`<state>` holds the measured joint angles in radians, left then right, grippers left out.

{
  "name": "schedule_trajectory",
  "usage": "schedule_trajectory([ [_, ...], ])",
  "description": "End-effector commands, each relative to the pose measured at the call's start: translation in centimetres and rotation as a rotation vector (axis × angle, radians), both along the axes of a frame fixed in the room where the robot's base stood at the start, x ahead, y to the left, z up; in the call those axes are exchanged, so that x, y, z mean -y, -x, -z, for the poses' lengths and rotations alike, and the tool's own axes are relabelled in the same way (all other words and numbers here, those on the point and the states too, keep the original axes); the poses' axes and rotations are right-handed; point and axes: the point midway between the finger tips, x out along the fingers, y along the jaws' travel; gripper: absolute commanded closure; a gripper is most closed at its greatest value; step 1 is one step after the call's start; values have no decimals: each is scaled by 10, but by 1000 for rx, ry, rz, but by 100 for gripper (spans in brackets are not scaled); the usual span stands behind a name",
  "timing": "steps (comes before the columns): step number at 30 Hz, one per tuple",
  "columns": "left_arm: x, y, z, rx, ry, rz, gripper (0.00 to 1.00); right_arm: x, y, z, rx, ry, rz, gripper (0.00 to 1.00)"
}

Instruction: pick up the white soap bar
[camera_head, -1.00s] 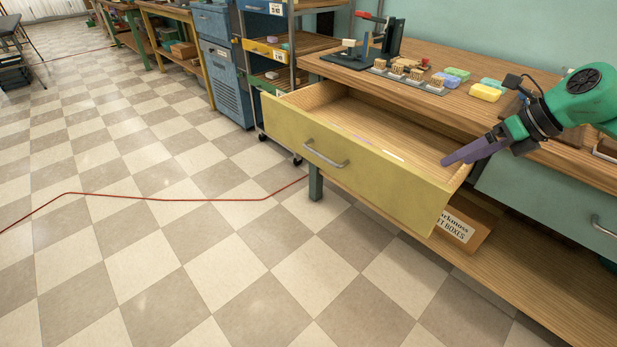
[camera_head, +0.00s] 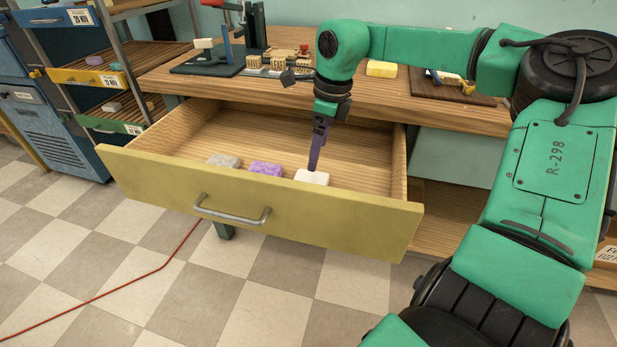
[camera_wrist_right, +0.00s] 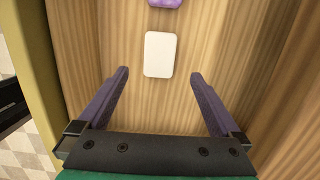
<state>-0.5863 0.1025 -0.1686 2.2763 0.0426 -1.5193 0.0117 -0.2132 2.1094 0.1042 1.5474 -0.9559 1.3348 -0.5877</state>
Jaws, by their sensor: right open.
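The white soap bar (camera_head: 312,177) lies flat in the open yellow drawer (camera_head: 262,206), just behind its front panel. In the right wrist view the white soap bar (camera_wrist_right: 160,54) is ahead of and roughly midway between the fingertips. My right gripper (camera_head: 316,158) points down into the drawer just above and behind the white bar. In the right wrist view my right gripper (camera_wrist_right: 158,75) has its two purple fingers wide apart with nothing between them. My left gripper is not in view.
A purple soap (camera_head: 265,169) and a grey soap (camera_head: 223,161) lie left of the white bar in the drawer. The drawer's walls rise close around them. The workbench top (camera_head: 165,78) behind holds a yellow soap (camera_head: 381,69) and small tools. A shelf rack stands left.

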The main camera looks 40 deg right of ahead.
Motion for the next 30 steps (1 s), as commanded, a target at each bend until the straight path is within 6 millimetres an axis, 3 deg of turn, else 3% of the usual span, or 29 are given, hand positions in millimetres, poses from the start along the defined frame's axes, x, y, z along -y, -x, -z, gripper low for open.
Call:
schedule_trajectory([
  [1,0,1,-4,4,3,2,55,-1,-1,14,-3,-1,-1,0],
  [8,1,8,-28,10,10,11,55,-5,-4,47,-2,-1,-1,0],
  [12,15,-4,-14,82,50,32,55,-8,-7,73,-3,-2,1,0],
  [20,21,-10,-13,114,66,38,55,-8,-8,78,2,-1,1,0],
  [23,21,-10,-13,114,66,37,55,-8,-8,77,2,-1,1,34],
  [27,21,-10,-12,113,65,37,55,-8,-8,77,1,-1,1,88],
  [30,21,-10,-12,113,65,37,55,-8,-8,77,2,0,0,92],
])
